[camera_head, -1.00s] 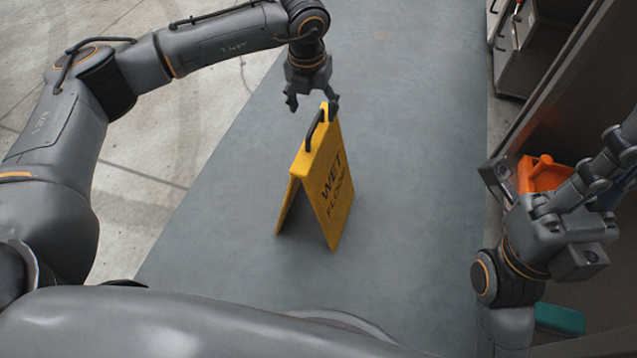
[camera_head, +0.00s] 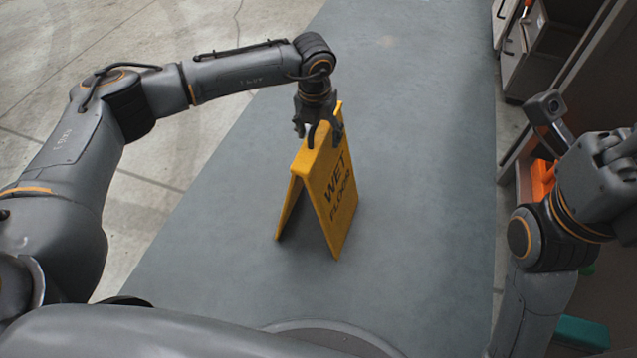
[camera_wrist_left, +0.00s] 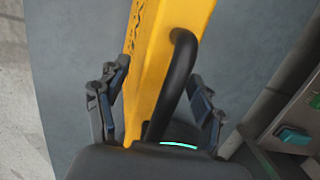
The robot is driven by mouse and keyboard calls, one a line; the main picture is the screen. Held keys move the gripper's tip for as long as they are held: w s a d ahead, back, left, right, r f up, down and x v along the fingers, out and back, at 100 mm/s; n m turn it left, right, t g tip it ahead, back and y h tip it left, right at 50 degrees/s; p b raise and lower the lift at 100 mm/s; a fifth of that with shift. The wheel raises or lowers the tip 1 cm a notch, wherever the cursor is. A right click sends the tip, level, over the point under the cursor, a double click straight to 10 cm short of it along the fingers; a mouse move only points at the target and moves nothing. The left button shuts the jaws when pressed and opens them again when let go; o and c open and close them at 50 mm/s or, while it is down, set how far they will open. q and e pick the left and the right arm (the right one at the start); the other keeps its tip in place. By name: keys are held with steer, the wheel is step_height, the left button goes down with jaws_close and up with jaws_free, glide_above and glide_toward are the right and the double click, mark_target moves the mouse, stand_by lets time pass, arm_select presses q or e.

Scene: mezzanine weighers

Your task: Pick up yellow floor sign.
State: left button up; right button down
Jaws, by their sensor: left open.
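The yellow floor sign (camera_head: 328,188) stands upright as an A-frame on the grey floor strip, with "WET FLOOR" on its right face. It has a black handle at its top. My left gripper (camera_head: 319,132) is at the top of the sign, pointing down. In the left wrist view the open fingers (camera_wrist_left: 158,110) lie on either side of the sign's yellow top (camera_wrist_left: 165,45) and the black handle (camera_wrist_left: 178,85). I cannot tell whether a finger touches it. My right gripper is at the right edge of the head view, its fingers cut off by the frame.
Grey cabinets (camera_head: 545,50) stand at the upper right. An orange object (camera_head: 541,180) and a teal box (camera_head: 582,332) lie at the right, partly behind my right arm. The grey floor strip (camera_head: 420,120) around the sign is clear.

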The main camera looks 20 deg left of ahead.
arm_select(q)
jaws_close()
steer(key=shift+r, duration=0.15)
steer(key=shift+r, duration=0.15)
